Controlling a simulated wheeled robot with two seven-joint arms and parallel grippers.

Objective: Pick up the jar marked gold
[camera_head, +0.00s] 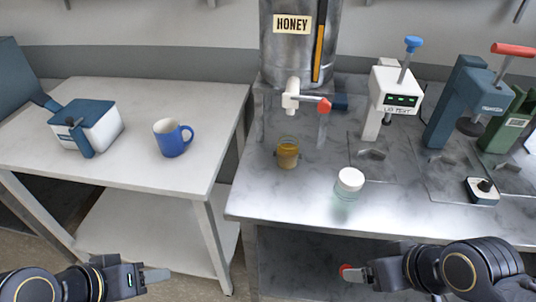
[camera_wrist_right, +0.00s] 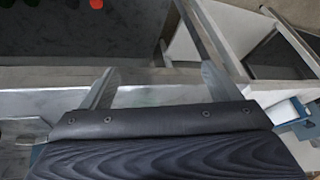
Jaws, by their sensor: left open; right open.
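A small glass jar with amber contents (camera_head: 287,155) stands upright on the grey marbled counter, in front of the honey tank's tap. A clear jar with a white lid (camera_head: 348,183) stands to its right, nearer the counter's front edge. No gold marking is readable on either jar. My left gripper (camera_head: 155,275) is low at the left, in front of the white table, open and empty. My right gripper (camera_head: 352,272) is in front of the counter's front edge, below the jars, open and apart from both. In the right wrist view its two fingers (camera_wrist_right: 158,88) are spread with nothing between them.
The metal honey tank (camera_head: 285,50) with a red-handled tap (camera_head: 310,101) stands behind the jars. Bench devices, including a white press (camera_head: 392,90), fill the counter's right. A blue mug (camera_head: 172,138) and a white-and-blue box (camera_head: 88,124) sit on the left table.

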